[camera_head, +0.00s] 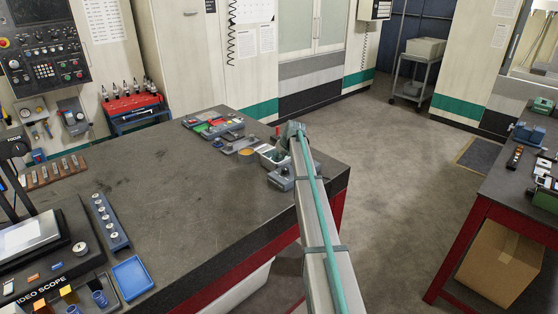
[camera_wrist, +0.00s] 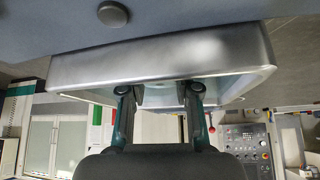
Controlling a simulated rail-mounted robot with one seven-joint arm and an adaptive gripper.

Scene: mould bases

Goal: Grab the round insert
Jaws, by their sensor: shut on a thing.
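My gripper shows in the wrist view (camera_wrist: 158,92) with its two fingers reaching down behind the near wall of a metal tray (camera_wrist: 160,58); that view is upside down. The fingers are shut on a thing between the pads. Only a pale grey bit shows there, consistent with the round insert (camera_wrist: 157,95); its lower part is hidden by the tray wall. In the head view my gripper (camera_head: 287,142) is over the small tray (camera_head: 268,160) near the bench's right corner, and my arm hides the fingertips and held piece.
The dark bench (camera_head: 170,190) has much clear top to the left. A tray of coloured parts (camera_head: 213,124) lies behind the gripper. A grey block with a knob (camera_head: 281,181) stands close in front. A second bench (camera_head: 500,190) stands across the aisle.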

